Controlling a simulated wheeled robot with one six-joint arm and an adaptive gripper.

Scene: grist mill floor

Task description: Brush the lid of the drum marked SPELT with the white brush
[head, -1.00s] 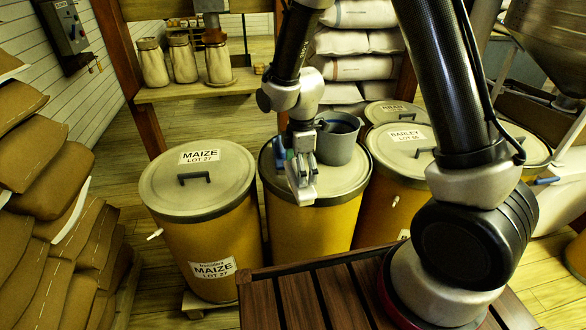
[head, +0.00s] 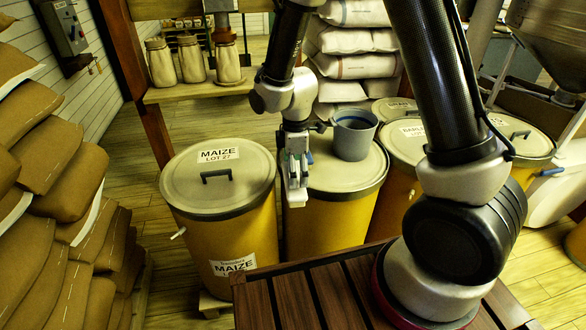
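No label reading SPELT shows. A yellow drum with a pale lid (head: 350,177) stands in the middle, its lid partly covered by my gripper and a grey bucket (head: 354,140). Its label cannot be seen. My gripper (head: 297,190) hangs pointing down over the left edge of this lid, between it and the maize drum. Its fingers look pale and close together, but whether they are open or hold something cannot be told. A small blue patch (head: 309,157) shows beside the fingers. I cannot make out a white brush.
The drum marked MAIZE LOT 27 (head: 216,178) stands left, with a dark lid handle. Other drums (head: 405,137) stand right, partly behind my arm. Brown sacks (head: 45,200) line the left. Jars (head: 193,60) stand on a shelf. A slatted wooden top (head: 300,295) is in front.

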